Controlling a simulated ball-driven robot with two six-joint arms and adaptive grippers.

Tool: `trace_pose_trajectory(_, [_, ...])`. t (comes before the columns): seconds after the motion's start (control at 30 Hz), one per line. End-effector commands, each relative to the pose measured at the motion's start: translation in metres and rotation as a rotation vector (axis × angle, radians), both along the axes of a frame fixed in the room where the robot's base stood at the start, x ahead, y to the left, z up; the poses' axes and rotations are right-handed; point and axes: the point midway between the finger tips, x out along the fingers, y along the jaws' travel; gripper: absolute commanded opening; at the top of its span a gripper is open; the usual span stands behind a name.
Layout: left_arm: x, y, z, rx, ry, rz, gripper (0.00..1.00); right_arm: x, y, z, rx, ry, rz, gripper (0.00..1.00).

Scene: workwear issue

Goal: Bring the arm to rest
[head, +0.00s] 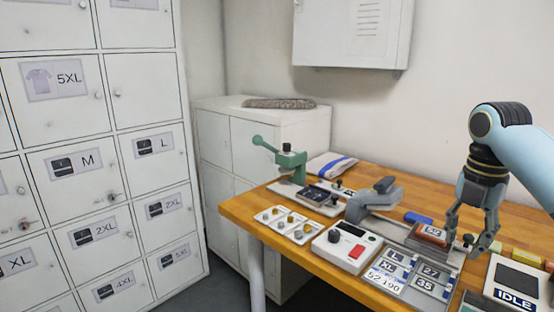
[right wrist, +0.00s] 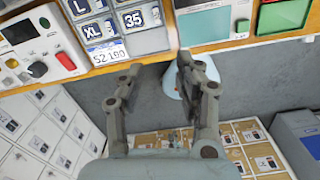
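My right gripper (head: 464,242) hangs from my light blue arm at the right of the head view, pointing down over the right part of the wooden workbench (head: 310,270). In the right wrist view its two fingers (right wrist: 163,75) are spread apart with nothing held between them. There the bench's front edge lies just ahead of the fingertips, and floor and lockers show beneath. My left gripper and arm are not in view.
Near the right gripper are a tray with a "55" tag (head: 432,232), a size-label board (head: 385,272) and a device reading "IDLE" (head: 515,280). A control box (head: 345,248), grey press (head: 374,200) and green lever press (head: 288,160) stand further left. Lockers (head: 90,150) fill the left.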

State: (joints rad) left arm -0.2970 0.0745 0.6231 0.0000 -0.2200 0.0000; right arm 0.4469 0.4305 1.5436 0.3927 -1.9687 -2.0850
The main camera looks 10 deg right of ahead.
Motion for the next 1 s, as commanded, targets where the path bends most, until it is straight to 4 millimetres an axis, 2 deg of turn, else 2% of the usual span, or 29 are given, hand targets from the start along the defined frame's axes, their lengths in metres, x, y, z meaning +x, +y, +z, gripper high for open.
trace_pose_trajectory(0.27, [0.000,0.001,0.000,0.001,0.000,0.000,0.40,-0.037,0.032,-0.040,-0.017,-0.048,-0.284,0.35])
trace_pose_trajectory(0.37, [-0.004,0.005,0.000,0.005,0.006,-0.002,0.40,-0.059,0.048,-0.057,-0.014,-0.079,-0.442,0.35])
trace_pose_trajectory(0.47, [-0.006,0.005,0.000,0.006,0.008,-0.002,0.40,-0.089,0.068,-0.072,0.002,-0.121,-0.649,0.35])
trace_pose_trajectory(0.53, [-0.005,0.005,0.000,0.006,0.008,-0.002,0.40,-0.116,0.084,-0.081,0.028,-0.155,-0.833,0.35])
trace_pose_trajectory(0.6, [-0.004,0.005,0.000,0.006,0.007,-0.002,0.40,-0.141,0.097,-0.085,0.061,-0.187,-1.016,0.35])
trace_pose_trajectory(0.7, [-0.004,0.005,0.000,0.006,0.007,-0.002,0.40,-0.168,0.110,-0.084,0.107,-0.222,-1.229,0.35])
trace_pose_trajectory(1.0, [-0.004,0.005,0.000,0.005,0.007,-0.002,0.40,-0.225,0.131,-0.069,0.224,-0.272,-1.684,0.35])
